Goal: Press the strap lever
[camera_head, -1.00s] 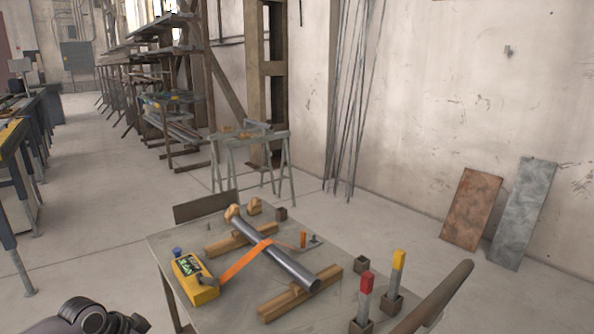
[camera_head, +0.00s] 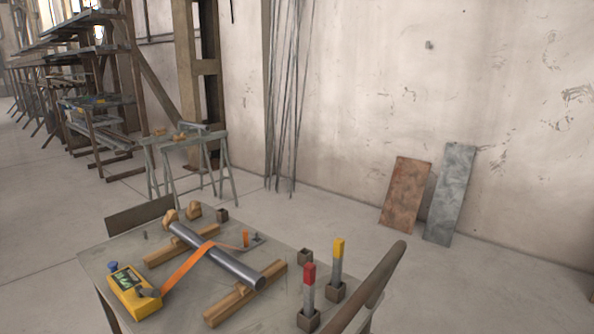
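On the worktable (camera_head: 210,310), an orange strap (camera_head: 186,268) runs over a grey metal pipe (camera_head: 215,252). The pipe lies slantwise on two wooden supports (camera_head: 245,293). The strap's near left end reaches a yellow box (camera_head: 134,292) with a green display, a blue knob (camera_head: 113,266) and a small grey part (camera_head: 148,292). Beyond the pipe stands a small upright orange piece (camera_head: 246,238) beside a small metal fitting (camera_head: 257,239). I cannot tell which of these small parts is the strap lever. Neither of my grippers is in view.
Red-topped (camera_head: 309,288) and yellow-topped (camera_head: 337,262) tools stand upright in square holders at the table's right. A long dark bar (camera_head: 368,288) slants along the right edge. Wooden pieces (camera_head: 193,210) sit at the back. Open floor lies beyond the table.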

